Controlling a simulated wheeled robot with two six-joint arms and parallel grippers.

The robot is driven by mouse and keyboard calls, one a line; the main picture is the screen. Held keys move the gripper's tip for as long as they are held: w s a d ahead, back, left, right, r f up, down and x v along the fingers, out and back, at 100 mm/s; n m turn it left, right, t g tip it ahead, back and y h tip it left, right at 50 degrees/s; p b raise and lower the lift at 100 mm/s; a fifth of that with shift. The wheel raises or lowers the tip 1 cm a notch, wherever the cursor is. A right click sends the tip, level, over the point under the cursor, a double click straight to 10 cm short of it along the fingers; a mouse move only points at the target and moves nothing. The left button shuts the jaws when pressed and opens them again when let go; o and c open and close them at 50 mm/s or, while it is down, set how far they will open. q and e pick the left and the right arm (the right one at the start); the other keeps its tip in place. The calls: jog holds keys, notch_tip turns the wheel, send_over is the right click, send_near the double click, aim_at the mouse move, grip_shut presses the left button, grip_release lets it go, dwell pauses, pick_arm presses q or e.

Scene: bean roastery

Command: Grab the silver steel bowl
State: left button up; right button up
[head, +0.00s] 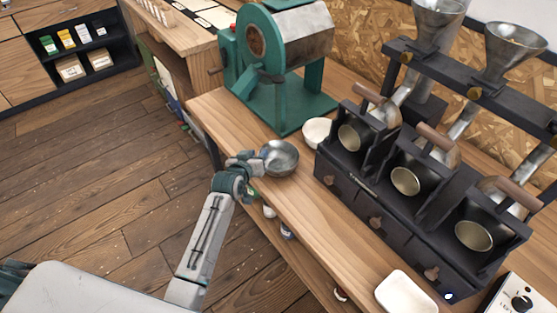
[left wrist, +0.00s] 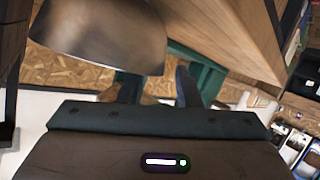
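The silver steel bowl (head: 284,160) sits upright near the front edge of the wooden counter, left of the black roaster unit. My left gripper (head: 248,163) is at the bowl's left side, close to its rim. In the left wrist view the bowl (left wrist: 105,32) fills the upper left and overlaps one finger. The two fingers (left wrist: 158,88) stand apart with a gap between them, so the gripper looks open. Contact with the bowl cannot be made out. My right gripper is not in view.
A white bowl (head: 317,131) stands just behind the steel bowl. The green roasting machine (head: 285,105) is behind, and the black roaster unit (head: 375,196) is to the right. A white tray (head: 405,292) lies nearer.

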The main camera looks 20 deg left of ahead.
pick_arm(q)
jog(key=shift+w+f, duration=0.3)
jog(key=shift+w, duration=0.35)
jog(key=shift+s, duration=0.1)
grip_shut()
jog(key=shift+r, duration=0.15)
